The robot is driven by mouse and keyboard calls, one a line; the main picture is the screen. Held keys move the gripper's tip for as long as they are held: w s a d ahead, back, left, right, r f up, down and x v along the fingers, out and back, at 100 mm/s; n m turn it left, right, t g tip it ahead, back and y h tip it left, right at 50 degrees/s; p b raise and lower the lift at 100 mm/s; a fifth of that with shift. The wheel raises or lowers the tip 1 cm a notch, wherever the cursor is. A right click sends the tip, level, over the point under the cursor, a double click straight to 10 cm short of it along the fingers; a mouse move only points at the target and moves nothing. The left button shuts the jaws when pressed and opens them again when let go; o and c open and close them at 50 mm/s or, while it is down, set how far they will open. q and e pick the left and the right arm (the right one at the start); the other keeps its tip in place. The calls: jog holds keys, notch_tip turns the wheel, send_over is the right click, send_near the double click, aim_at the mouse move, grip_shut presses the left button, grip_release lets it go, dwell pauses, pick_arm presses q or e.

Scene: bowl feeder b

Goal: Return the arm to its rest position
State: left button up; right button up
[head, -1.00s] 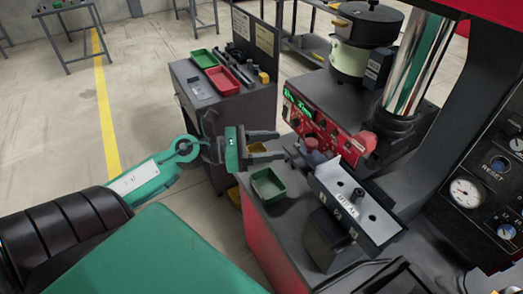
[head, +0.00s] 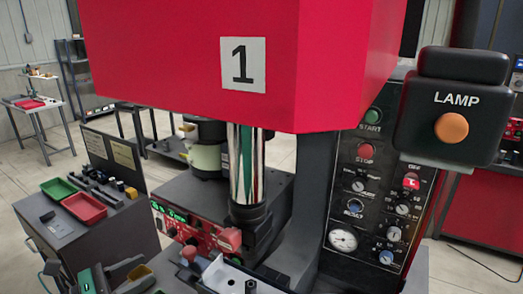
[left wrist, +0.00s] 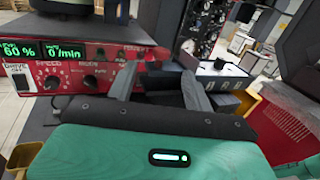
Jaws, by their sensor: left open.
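My left gripper (head: 132,276) is at the bottom left edge of the head view, with its green body partly cut off by the frame. Its two dark fingers are apart, and I see nothing between them. In the left wrist view the same gripper (left wrist: 157,82) points toward the red control box (left wrist: 65,68) with a green display. The fingers look clear of the box, though the exact gap is hard to judge. Most of the left arm is out of the head view. My right gripper is in neither view.
A red press housing (head: 300,60) marked 1 fills the upper head view, above a chrome column (head: 246,165). A button panel (head: 372,190) and a lamp box (head: 455,105) stand right. A grey cabinet (head: 75,235) with green (head: 58,189) and red (head: 84,207) trays stands left.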

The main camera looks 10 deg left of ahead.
pick_arm(q)
jog(key=s+a+f+n+y, duration=0.15)
jog(key=f+n+y, duration=0.6)
jog(key=n, duration=0.95)
jog(key=s+a+f+n+y, duration=0.1)
jog(key=a+f+n+y, duration=0.2)
jog(key=f+n+y, duration=0.9)
jog(key=s+d+f+n+g+h, duration=0.3)
jog(key=s+d+n+g+h, duration=0.15)
jog(key=s+d+n, duration=0.3)
jog(key=s+d+f+n+g+h, duration=0.2)
jog(key=s+d+n+g+h, duration=0.1)
jog(key=s+d+n+g, duration=0.4)
notch_tip(320, 180, down, 33)
jog(key=s+a+m, duration=0.1)
jog(key=s+m, duration=0.1)
jog(key=s+a+f, duration=0.2)
jog(key=s+f, duration=0.7)
jog(key=s+a+f, duration=0.1)
jog(key=s+f, duration=0.7)
jog(key=s, duration=0.1)
jog(key=shift+a+f+g+y, duration=0.3)
jog(key=shift+a+f+g, duration=0.05)
jog(key=shift+f+g, duration=0.1)
